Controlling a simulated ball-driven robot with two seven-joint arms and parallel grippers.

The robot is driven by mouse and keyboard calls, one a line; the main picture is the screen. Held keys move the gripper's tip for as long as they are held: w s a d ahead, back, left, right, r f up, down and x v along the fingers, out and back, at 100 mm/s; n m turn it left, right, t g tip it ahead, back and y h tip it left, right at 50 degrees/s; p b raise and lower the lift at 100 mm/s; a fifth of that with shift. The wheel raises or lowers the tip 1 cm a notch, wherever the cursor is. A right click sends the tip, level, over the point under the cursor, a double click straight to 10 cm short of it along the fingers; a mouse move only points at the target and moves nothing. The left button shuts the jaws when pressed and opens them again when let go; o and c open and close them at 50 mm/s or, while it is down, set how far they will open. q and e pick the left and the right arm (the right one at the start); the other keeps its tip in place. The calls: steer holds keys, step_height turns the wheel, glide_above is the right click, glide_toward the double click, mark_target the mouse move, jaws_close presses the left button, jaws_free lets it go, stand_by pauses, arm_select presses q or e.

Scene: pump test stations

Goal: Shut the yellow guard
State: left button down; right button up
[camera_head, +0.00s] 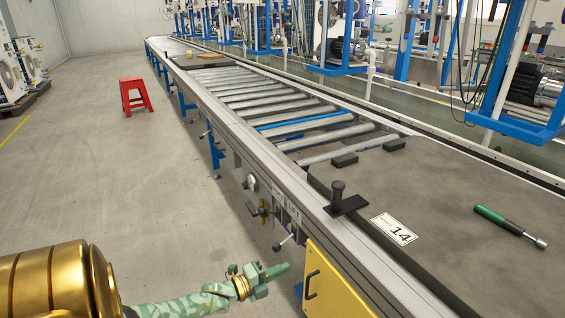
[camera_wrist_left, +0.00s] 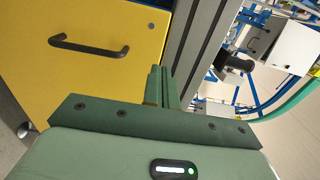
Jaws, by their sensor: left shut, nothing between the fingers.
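The yellow guard (camera_head: 338,288) is a flat panel low on the near side of the conveyor, cut off by the bottom edge of the head view. Its top edge runs roughly along the conveyor frame; whether a gap stands behind it is unclear. Its black bar handle (camera_head: 311,285) is near its left edge. In the left wrist view the guard (camera_wrist_left: 105,75) fills the upper left, with the handle (camera_wrist_left: 88,47) across it. My left gripper (camera_head: 284,269), green, is shut and empty, just left of the guard and apart from the handle. Its closed fingers (camera_wrist_left: 160,82) show in the wrist view.
The conveyor frame (camera_head: 235,125) runs away to the back left. A black knob (camera_head: 338,195) and a small lever (camera_head: 284,242) stick out near the guard. A green-handled screwdriver (camera_head: 508,225) lies on the dark mat. A red stool (camera_head: 135,95) stands on open floor.

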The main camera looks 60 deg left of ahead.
arm_select(q)
steer(key=s+a+b, duration=0.1)
steer(key=a+b, duration=0.1)
steer(key=a, duration=0.8)
arm_select(e)
steer(key=shift+t+y, duration=0.5)
steer(key=shift+t, duration=0.3)
steer(key=shift+w+a+r, duration=0.4)
steer(key=shift+w+a, duration=0.05)
steer(key=shift+w, duration=0.25)
steer(key=shift+w+a+r, duration=0.4)
steer(key=shift+w, duration=0.35)
steer(key=shift+w+a+r, duration=0.4)
steer(key=shift+w+a, duration=0.05)
steer(key=shift+w, duration=0.25)
